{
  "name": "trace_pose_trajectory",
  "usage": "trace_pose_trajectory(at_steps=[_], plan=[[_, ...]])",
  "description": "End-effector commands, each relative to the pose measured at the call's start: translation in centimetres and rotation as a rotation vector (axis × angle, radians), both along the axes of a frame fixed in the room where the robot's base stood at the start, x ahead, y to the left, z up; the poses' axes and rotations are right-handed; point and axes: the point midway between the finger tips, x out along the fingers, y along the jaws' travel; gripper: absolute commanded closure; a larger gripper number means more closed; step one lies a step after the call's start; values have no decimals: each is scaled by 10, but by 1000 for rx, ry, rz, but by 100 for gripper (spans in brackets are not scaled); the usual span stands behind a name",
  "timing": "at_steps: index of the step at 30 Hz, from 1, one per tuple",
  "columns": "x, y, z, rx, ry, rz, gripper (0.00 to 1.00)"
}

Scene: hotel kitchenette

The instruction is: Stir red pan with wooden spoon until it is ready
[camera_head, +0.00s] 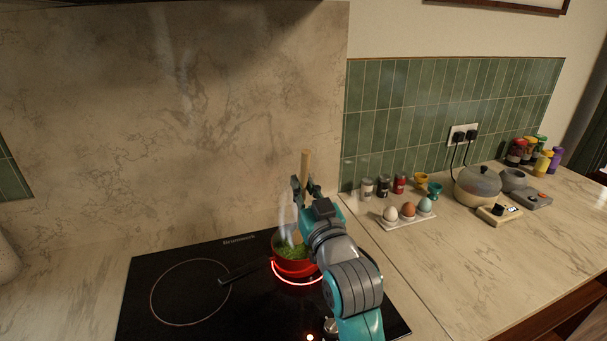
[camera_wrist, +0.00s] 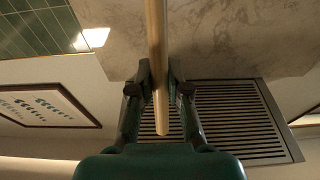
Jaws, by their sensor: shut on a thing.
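The red pan (camera_head: 291,266) sits on the right rear part of the black cooktop (camera_head: 150,318), with green food (camera_head: 288,249) inside and pale steam above it. A red ring glows around its base, and its dark handle (camera_head: 241,274) points left. The wooden spoon (camera_head: 305,164) stands nearly upright. My gripper (camera_head: 306,187) is shut on its shaft, above the pan. In the wrist view the shaft (camera_wrist: 156,40) passes between the fingers (camera_wrist: 160,88). The spoon's lower end is hidden behind my arm and the food.
A tray with three eggs (camera_head: 408,212), several spice jars (camera_head: 383,187) and egg cups (camera_head: 421,181) stand right of the cooktop. An egg cooker (camera_head: 478,184) is farther right. The stone wall (camera_head: 200,130) rises close behind. The cooktop's left zone (camera_head: 190,292) is clear.

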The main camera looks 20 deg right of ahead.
Motion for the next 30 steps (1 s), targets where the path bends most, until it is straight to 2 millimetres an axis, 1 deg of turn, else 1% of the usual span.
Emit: trace_pose_trajectory(at_steps=[1, 7, 15, 21, 30], plan=[[2, 0, -7, 0, 4, 0, 100], [8, 0, -27, 0, 4, 0, 100], [13, 0, -45, 0, 2, 0, 100], [14, 0, -50, 0, 0, 0, 100], [14, 0, -50, 0, 0, 0, 100]])
